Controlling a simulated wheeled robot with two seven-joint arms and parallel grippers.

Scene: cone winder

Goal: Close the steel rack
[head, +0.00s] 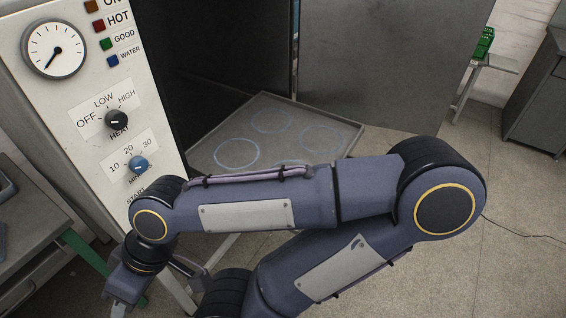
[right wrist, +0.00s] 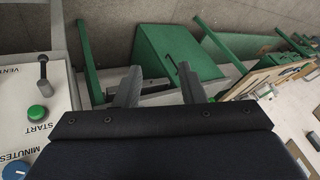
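The steel rack (head: 310,124) is a flat grey shelf with a raised rim and pale ring marks. In the head view it sticks out of the dark opening of the steel cabinet, and my right arm hides its near edge. My right gripper (head: 155,288) is at the lower left, below the control panel and to the left of the rack, apart from it. In the right wrist view the right gripper (right wrist: 158,85) has its fingers spread with nothing clearly held between them. My left gripper is not in view.
The cream control panel (head: 70,92) with dials and knobs stands left of the rack. A large grey steel door panel (head: 390,60) stands behind it. A side table (head: 30,245) is at the lower left. Open floor (head: 520,190) lies to the right.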

